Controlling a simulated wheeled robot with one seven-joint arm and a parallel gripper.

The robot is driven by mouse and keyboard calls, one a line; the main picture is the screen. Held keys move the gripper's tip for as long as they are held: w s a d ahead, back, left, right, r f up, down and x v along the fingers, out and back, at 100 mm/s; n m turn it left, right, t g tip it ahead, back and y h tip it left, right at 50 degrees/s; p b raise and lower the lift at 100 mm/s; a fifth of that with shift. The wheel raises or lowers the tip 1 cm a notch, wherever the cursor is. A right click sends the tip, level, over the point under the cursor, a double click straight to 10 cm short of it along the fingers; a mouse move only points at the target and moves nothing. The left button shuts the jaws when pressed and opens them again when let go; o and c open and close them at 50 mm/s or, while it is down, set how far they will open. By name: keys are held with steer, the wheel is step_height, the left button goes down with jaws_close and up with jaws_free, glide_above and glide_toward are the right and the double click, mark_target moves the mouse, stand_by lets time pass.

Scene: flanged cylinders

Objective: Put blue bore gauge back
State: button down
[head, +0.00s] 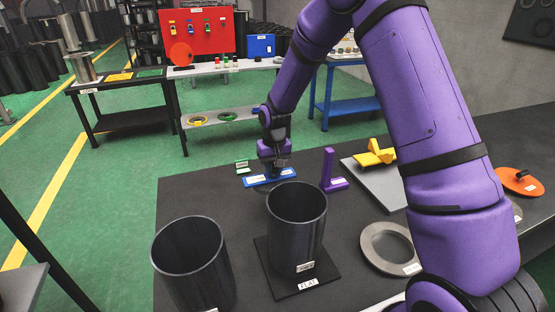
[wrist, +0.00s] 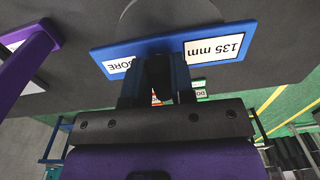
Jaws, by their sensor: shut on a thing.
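The blue bore gauge (head: 256,181) is a flat blue bar at the far side of the dark table. In the wrist view the gauge (wrist: 108,54) shows white labels reading "BORE" and "135 mm". My gripper (head: 276,170) points down with its fingers shut on the gauge's middle, as the wrist view also shows for the gripper (wrist: 155,82). I cannot tell whether the gauge touches the table.
Dark open cylinders (head: 296,230) (head: 190,265) stand in front. A grey ring (head: 371,248) and yellow piece (head: 375,153) lie to the right.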

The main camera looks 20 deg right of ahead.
mark_target(274, 177)
stand_by(0.3)
steer(key=shift+f, duration=2.9)
steer(key=shift+f, duration=0.6)
steer(key=c, duration=0.9)
jaws_free()
step_height(274, 177, up, 10)
steer(key=shift+d+r, duration=0.15)
steer(key=shift+r, duration=0.3)
